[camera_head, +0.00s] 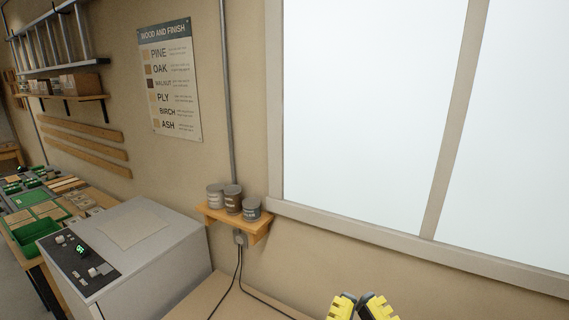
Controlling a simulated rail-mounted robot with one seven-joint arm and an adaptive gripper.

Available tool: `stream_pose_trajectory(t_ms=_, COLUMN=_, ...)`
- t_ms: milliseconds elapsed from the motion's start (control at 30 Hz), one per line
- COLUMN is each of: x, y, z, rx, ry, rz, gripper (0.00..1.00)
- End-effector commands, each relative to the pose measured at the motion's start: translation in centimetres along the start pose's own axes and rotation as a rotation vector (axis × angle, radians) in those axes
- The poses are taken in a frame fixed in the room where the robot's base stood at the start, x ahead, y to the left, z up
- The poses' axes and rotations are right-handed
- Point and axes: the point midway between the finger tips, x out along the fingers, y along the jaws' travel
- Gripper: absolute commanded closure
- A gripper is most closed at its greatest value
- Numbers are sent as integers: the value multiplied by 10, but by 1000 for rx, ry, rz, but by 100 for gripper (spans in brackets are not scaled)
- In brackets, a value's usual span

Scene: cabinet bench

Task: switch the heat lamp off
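My gripper (358,303) shows only as yellow and black fingertips at the bottom edge, right of centre. The tips are close together, and the rest of it is cut off by the frame. No heat lamp can be made out in this view. A pale box-shaped unit (160,260) stands at the lower left, well left of my gripper. Its top has a dark control panel (78,262) with small white knobs or switches and a green-lit part (81,250). I cannot tell what each control works.
A small wooden shelf (222,218) with several cans is on the wall behind the unit. Cables run down from an outlet (240,238) onto a bare wooden top (210,300). A large window (370,110) fills the right. A bench with green trays (38,232) stands far left.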

Motion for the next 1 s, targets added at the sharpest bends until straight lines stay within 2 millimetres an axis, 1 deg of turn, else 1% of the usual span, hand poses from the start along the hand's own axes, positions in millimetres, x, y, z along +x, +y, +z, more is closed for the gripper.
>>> stream_pose_trajectory(t_ms=33, x=17, y=0, z=-45, rx=1, ry=-1, rz=0, gripper=100)
stream_pose_trajectory(t_ms=67, x=22, y=0, z=-57, rx=1, ry=-1, rz=0, gripper=100)
stream_pose_trajectory(t_ms=100, x=28, y=0, z=-74, rx=2, ry=-1, rz=0, gripper=100)
stream_pose_trajectory(t_ms=200, x=43, y=0, z=-112, rx=3, ry=-1, rz=0, gripper=100)
stream_pose_trajectory(t_ms=300, x=53, y=-1, z=-138, rx=4, ry=-2, rz=1, gripper=100)
stream_pose_trajectory(t_ms=333, x=55, y=-1, z=-143, rx=4, ry=-2, rz=1, gripper=100)
stream_pose_trajectory(t_ms=433, x=58, y=-1, z=-151, rx=5, ry=-3, rz=1, gripper=100)
stream_pose_trajectory(t_ms=667, x=56, y=-1, z=-148, rx=5, ry=-2, rz=1, gripper=100)
stream_pose_trajectory(t_ms=700, x=56, y=-1, z=-148, rx=5, ry=-2, rz=1, gripper=96)
stream_pose_trajectory(t_ms=733, x=56, y=-1, z=-148, rx=5, ry=-1, rz=1, gripper=100)
stream_pose_trajectory(t_ms=1000, x=56, y=-1, z=-148, rx=5, ry=-1, rz=1, gripper=100)
